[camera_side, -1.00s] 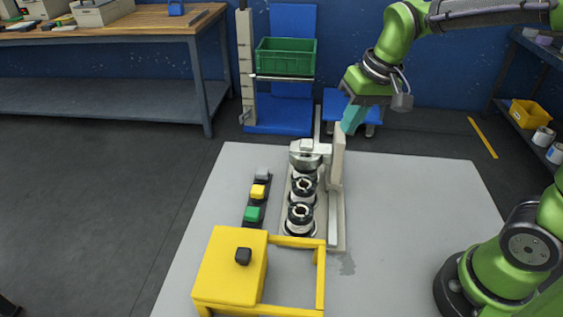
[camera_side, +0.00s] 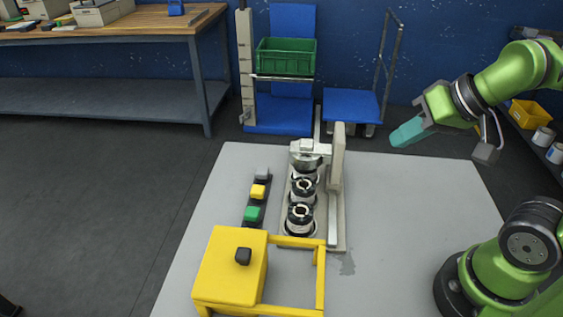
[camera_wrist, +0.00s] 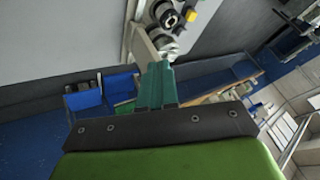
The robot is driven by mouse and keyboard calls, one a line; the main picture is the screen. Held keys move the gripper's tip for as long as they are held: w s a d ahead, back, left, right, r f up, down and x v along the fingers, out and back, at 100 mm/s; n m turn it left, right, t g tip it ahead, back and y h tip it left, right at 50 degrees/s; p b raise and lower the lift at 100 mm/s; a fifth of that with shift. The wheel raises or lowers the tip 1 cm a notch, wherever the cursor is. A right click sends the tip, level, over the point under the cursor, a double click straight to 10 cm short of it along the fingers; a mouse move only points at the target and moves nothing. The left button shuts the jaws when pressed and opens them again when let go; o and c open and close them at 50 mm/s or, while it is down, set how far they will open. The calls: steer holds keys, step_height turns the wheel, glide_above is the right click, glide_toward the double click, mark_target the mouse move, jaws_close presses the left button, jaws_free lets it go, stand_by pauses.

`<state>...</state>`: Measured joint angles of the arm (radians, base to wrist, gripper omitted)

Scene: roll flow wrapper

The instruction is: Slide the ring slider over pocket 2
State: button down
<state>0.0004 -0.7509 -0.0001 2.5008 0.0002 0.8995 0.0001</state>
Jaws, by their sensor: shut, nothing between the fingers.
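The ring slider (camera_side: 308,153) looks like the silver ring-shaped head on an arm of the light grey upright (camera_side: 337,155). It sits at the far end of the row of pockets, over the farthest one, which it hides. Two black-and-white round pockets, the middle one (camera_side: 303,188) and the near one (camera_side: 300,216), are uncovered. No pocket numbers are readable. My gripper (camera_side: 407,134), with teal fingers, is shut and empty in the air to the right of the upright, clear of the slider. The fingers (camera_wrist: 156,85) also show in the wrist view.
A strip of grey, yellow and green buttons (camera_side: 256,196) lies left of the pockets. A yellow box with a frame (camera_side: 232,265) stands at the near edge. A blue cart (camera_side: 350,105) stands behind.

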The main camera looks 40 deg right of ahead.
steer(key=c, duration=1.8)
jaws_free()
steer(key=shift+c, duration=0.2)
steer(key=shift+o, duration=1.1)
steer(key=shift+f, duration=0.1)
steer(key=shift+o, duration=1.1)
steer(key=shift+w+f+g, duration=0.2)
steer(key=shift+f+g, duration=0.1)
steer(key=shift+f, duration=0.05)
steer(key=o, duration=0.4)
steer(key=shift+g, duration=0.9)
steer(key=w, duration=0.2)
steer(key=w+r, duration=0.1)
steer(key=w, duration=0.1)
steer(key=w+d, duration=0.1)
steer(key=w, duration=0.1)
steer(key=shift+w+r, duration=0.25)
steer(key=shift+r, duration=0.05)
steer(key=shift+o, duration=0.2)
step_height(320, 180, up, 4)
steer(key=m+g+h, duration=0.2)
steer(key=m+g, duration=0.3)
glide_above(340, 131)
step_height(340, 131, down, 16)
steer(key=shift+c, duration=0.2)
jaws_close()
